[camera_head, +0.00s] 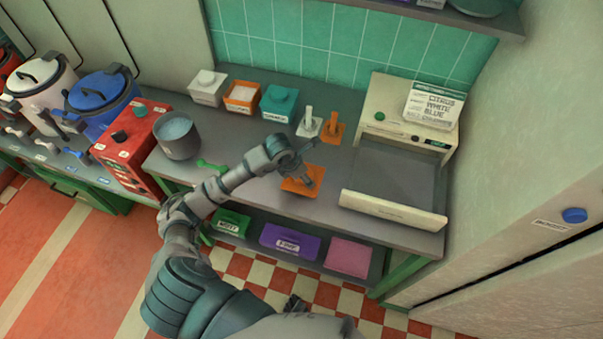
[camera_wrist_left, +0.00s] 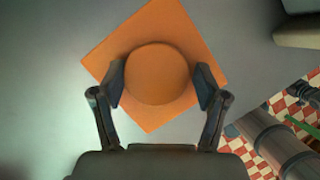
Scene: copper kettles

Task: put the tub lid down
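The tub lid is a square orange plate with a round knob. In the head view the lid (camera_head: 293,186) is over the front part of the grey counter, under my left gripper (camera_head: 297,165). In the left wrist view the lid (camera_wrist_left: 155,20) shows beneath my left gripper (camera_wrist_left: 160,84), turned at an angle to it. The two fingers press against opposite sides of the knob. I cannot tell whether the lid touches the counter. A dark piece at the bottom of the head view may be my right gripper (camera_head: 295,303); its fingers are unclear.
An open orange tub (camera_head: 241,97) stands at the back between a white tub (camera_head: 207,87) and a teal tub (camera_head: 279,101). White and orange handled pieces (camera_head: 331,130) stand behind the lid. A grey pot (camera_head: 177,137) is left; a machine with a tray (camera_head: 393,208) is right.

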